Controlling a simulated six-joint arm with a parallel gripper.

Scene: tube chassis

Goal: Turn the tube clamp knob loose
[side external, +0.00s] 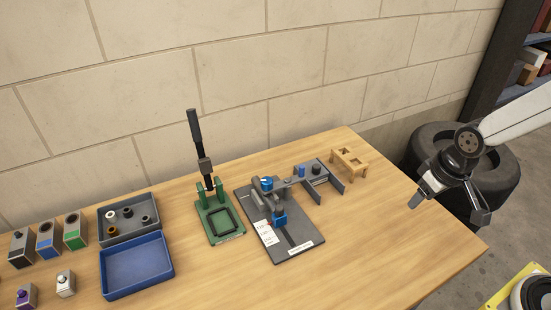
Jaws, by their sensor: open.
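A grey tube fixture (269,203) stands on a dark grey plate (299,243) near the middle of the table. A blue knob-like part (266,183) sits on its top, and a blue block (280,220) is at its front. Another small blue part (301,171) is on a grey bracket (333,181) to the right. I cannot tell for sure which blue part is the clamp knob. My gripper (449,208) is at the right, well away from the fixture, near the table's right edge. Its fingers are apart and nothing is between them.
A green press with a black lever (221,224) stands left of the plate. Further left are a grey tray of small parts (102,229), a blue tray (104,267) and several small boxes. A wooden stand (349,162) is behind right. The table's right part is clear.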

